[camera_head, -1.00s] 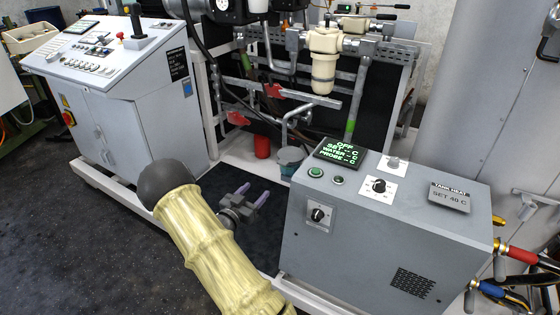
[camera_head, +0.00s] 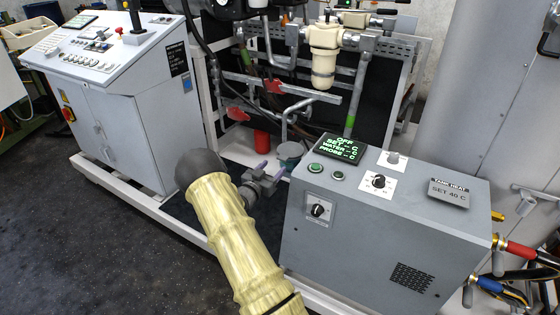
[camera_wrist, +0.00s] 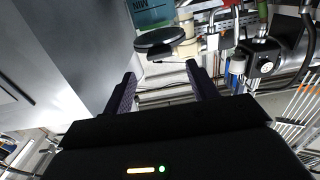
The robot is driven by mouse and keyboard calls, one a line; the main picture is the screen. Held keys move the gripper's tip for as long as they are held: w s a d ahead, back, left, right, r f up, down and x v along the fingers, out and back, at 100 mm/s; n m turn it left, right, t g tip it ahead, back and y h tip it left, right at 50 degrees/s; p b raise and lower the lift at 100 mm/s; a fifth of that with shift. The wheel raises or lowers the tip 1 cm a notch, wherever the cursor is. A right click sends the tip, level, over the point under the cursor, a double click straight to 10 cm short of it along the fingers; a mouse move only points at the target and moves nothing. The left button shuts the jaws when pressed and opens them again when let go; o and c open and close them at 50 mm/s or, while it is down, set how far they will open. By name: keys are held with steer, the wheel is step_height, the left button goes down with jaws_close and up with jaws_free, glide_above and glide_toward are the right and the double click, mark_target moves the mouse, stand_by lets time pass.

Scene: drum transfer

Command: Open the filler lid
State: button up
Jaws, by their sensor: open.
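The filler (camera_head: 289,163) is a small teal pot beside the grey heater box, with a round dark grey lid (camera_head: 290,149) on top. In the wrist view the lid (camera_wrist: 158,38) is a dark disc against the teal body (camera_wrist: 152,12), just beyond the fingertips. The lid looks closed. My gripper (camera_head: 272,170) is open, its purple fingers pointing toward the filler from the left front. In the wrist view the gap of my gripper (camera_wrist: 160,72) is empty, and the lid lies slightly beyond it. Contact with the lid cannot be told.
The grey heater box (camera_head: 385,225) stands close to the right of my gripper. A red cylinder (camera_head: 261,143) stands behind left of the filler, and a bent grey pipe (camera_head: 286,120) rises behind it. The white control console (camera_head: 125,110) is at the left. Dark floor is free in front.

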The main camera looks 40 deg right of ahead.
mark_target(281, 159)
steer(key=x, duration=0.6)
steer(key=shift+d, duration=0.1)
jaws_close()
